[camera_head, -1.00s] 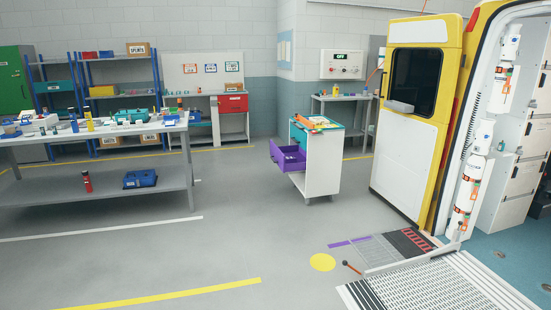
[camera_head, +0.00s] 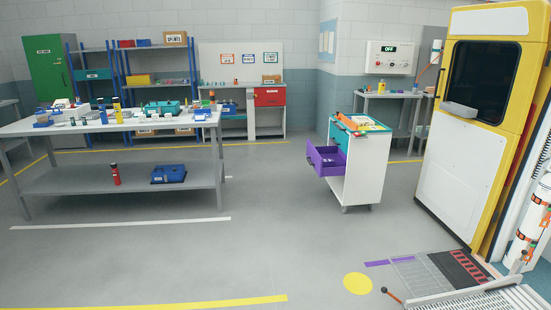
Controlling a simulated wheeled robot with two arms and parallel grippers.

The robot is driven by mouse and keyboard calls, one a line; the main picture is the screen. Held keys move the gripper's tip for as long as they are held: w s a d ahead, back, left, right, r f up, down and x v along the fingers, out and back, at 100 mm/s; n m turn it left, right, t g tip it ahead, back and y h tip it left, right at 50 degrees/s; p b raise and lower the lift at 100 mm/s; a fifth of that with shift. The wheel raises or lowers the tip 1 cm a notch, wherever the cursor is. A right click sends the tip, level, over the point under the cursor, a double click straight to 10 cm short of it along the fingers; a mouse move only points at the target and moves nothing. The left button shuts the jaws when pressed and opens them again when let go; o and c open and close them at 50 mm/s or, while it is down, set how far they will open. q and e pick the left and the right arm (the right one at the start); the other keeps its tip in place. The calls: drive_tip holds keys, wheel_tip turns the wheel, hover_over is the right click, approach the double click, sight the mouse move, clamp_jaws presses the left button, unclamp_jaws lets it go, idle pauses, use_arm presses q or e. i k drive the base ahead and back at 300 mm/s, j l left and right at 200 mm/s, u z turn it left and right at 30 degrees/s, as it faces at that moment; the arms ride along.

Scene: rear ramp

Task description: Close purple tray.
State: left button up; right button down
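The purple tray (camera_head: 325,160) is a drawer pulled out from the left side of a white wheeled cart (camera_head: 368,172). It stands well open, with small light items inside it. The cart has a teal top and upper front, with orange and other items on top. Neither of my grippers shows in the head view.
A long grey workbench (camera_head: 120,187) with many items stands at the left. The grey floor between the bench and the cart is clear.

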sight(328, 156)
drive_tip(key=i+z, duration=0.35)
drive_tip(key=i, duration=2.75)
drive_tip(key=i+l+u, duration=0.1)
drive_tip(key=i, duration=0.7)
drive_tip(key=i+l, duration=0.1)
drive_tip(key=i, duration=0.65)
drive_tip(key=i+l+u, duration=0.1)
drive_tip(key=i+u, duration=0.15)
drive_tip(key=i, duration=0.15)
drive_tip(key=i+l+u, duration=0.1)
drive_tip(key=i+u, duration=0.15)
drive_tip(key=i+l+u, duration=0.25)
drive_tip(key=i, duration=0.2)
